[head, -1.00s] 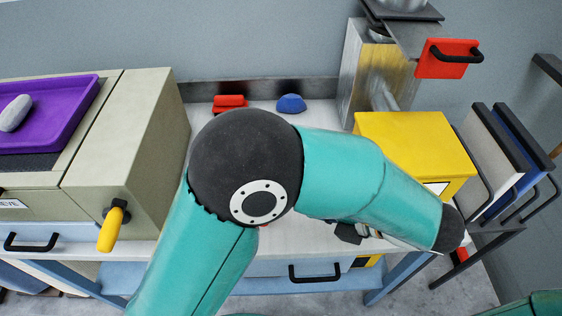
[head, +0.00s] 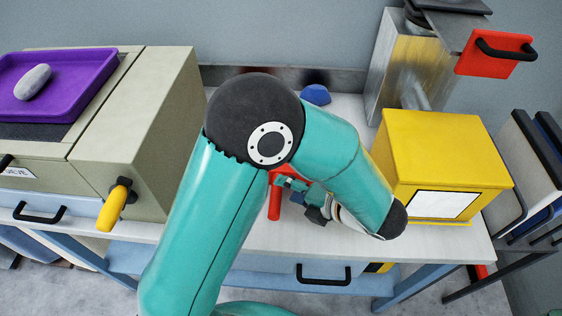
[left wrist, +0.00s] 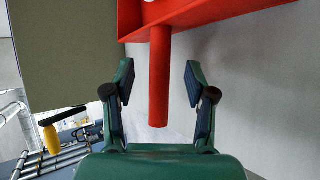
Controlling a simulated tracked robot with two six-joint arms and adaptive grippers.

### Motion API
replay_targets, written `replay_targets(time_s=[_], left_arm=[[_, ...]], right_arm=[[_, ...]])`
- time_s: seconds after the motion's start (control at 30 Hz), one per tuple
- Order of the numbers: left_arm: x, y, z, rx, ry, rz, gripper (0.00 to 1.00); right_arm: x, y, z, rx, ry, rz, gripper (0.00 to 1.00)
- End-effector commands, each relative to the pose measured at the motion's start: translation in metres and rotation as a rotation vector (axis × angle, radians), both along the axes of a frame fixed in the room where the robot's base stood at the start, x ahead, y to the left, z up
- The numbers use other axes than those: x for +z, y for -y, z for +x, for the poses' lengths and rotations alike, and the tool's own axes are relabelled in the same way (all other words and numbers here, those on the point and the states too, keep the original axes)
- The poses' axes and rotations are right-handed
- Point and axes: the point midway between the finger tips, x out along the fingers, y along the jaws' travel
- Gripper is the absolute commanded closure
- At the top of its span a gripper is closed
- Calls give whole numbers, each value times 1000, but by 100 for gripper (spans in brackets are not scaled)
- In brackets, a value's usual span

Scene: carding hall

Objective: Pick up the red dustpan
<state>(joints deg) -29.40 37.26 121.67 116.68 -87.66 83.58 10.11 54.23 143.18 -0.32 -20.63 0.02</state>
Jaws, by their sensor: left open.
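The red dustpan (left wrist: 215,14) lies on the white table, its handle (left wrist: 159,80) pointing back toward my left gripper in the left wrist view. In the head view only part of it shows, its red handle (head: 274,203) beside my gripper, the rest hidden behind my arm. My left gripper (left wrist: 160,82) is open, with one finger on each side of the handle and a gap to both. It also shows in the head view (head: 292,190), partly hidden by my own arm. My right gripper is not in view.
A beige machine (head: 150,120) with a yellow-handled crank (head: 114,207) stands left of the dustpan. A yellow box (head: 440,150) stands to the right. A blue object (head: 316,95) lies at the back. The white tabletop (head: 290,240) is clear near the front.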

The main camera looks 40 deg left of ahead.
Motion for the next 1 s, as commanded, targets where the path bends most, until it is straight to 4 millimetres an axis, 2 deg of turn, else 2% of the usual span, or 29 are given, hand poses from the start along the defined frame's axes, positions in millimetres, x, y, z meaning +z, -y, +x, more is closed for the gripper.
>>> replay_targets(time_s=[0.17,0.5,0.77,0.8,0.87,1.0], left_arm=[[-5,-9,1,1,-3,1,44],[-27,-45,8,2,-4,0,44],[-30,-48,8,0,-1,0,44],[-30,-48,8,0,-1,0,46],[-30,-48,8,0,-1,0,56],[-30,-48,8,0,-1,0,79]], right_arm=[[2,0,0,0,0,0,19],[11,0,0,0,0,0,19],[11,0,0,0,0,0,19],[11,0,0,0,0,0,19],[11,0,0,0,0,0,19],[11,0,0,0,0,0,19]])
